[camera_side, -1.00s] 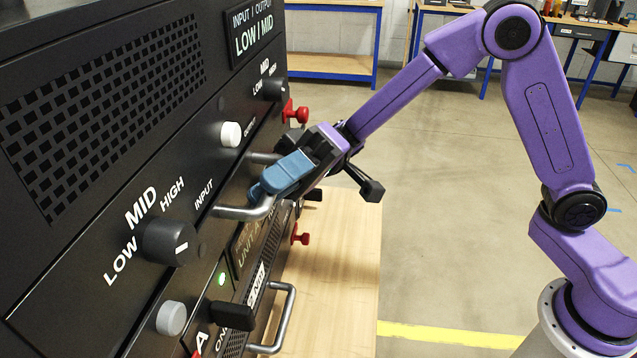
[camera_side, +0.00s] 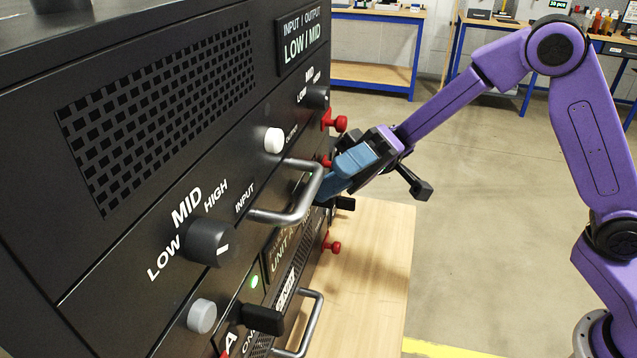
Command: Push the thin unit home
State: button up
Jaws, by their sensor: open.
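The black rack front fills the left side. A thin-looking panel marked "UNIT" (camera_side: 284,250), with a green light (camera_side: 254,282), sits below the panel with the "MID" knob (camera_side: 211,243) and the upper handle (camera_side: 300,198). I cannot tell for sure which panel is the thin unit, or how far any sticks out. My gripper (camera_side: 332,186) is open, its blue fingers pointing at the rack just beyond the upper handle. The handle partly covers the fingertips, so contact with the rack cannot be seen.
Red knobs (camera_side: 333,247) stick out along the rack's far edge. A lower handle (camera_side: 311,318) and a black lever (camera_side: 262,319) project below. A wooden bench top (camera_side: 380,250) lies under the rack. The floor to the right is open.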

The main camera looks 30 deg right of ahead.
jog(key=v, duration=1.1)
jog(key=shift+d, duration=0.3)
jog(key=s+d+f+g+h, duration=0.1)
jog(key=s+f+h, duration=0.2)
jog(key=s+h, duration=0.5)
jog(key=s+d+f+g+h, duration=0.15)
jog(key=s+h, duration=0.25)
jog(key=s, duration=0.7)
jog(key=s+d+f+t+h, duration=0.2)
jog(key=d+t+h, duration=0.1)
jog(key=d+t, duration=0.3)
jog(key=s+d+f+n+t+h, duration=0.1)
jog(key=s+d+f+t+h, duration=0.1)
jog(key=d+t, duration=0.3)
jog(key=shift+s+d+f+t+h, duration=0.15)
jog(key=shift+d+f+t+h, duration=0.3)
jog(key=shift+d+f, duration=0.35)
jog(key=shift+r, duration=0.1)
